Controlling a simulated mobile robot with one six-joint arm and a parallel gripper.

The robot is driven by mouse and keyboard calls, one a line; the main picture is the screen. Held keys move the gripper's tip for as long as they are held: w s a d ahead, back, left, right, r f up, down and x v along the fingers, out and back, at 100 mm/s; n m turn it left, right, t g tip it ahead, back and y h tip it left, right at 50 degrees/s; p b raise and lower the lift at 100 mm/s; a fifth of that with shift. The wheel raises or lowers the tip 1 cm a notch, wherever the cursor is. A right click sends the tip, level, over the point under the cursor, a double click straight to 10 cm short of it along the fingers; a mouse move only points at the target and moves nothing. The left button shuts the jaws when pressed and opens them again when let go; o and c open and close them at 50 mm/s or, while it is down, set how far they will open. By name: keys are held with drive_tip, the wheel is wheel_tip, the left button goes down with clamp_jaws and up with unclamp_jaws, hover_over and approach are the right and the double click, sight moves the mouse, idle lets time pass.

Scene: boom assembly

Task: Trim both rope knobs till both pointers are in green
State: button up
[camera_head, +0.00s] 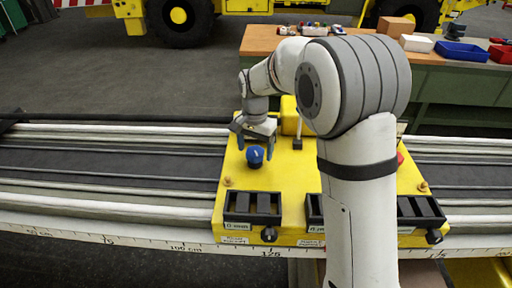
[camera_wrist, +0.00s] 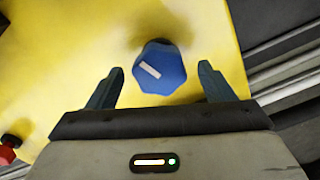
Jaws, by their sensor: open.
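A blue knob (camera_head: 255,156) with a white mark stands on the yellow panel (camera_head: 205,0) (camera_head: 240,180). In the wrist view the knob (camera_wrist: 160,78) lies between and just ahead of my fingertips, with its white mark slanted. My gripper (camera_head: 256,143) is open and empty, with one finger to each side of the knob and a gap on both sides. A red knob (camera_head: 400,158) is partly hidden behind my arm; a red part also shows at the wrist view's left edge (camera_wrist: 8,148). The pointers and green zones cannot be made out.
Black slotted boxes (camera_head: 253,205) line the panel's front edge, with small black knobs (camera_head: 269,234) below. Long rails run left and right. A workbench (camera_head: 455,70) with bins stands behind.

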sight(255, 151)
wheel_tip(255, 151, up, 8)
drive_tip(key=shift+f, duration=0.1)
idle(0.4)
drive_tip(key=s+d+r+n+t, duration=0.1)
drive_tip(key=s+d+r+n, duration=0.15)
drive_tip(key=s+d, duration=0.8)
drive_tip(key=s+d+f+n+t, duration=0.1)
drive_tip(key=s+d+f, duration=0.1)
drive_tip(key=s, duration=0.6)
drive_tip(key=s+d+f+n, duration=0.2)
drive_tip(key=s+d, duration=0.2)
drive_tip(key=s, duration=0.4)
drive_tip(key=shift+t, duration=0.4)
drive_tip(key=shift+w, duration=0.1)
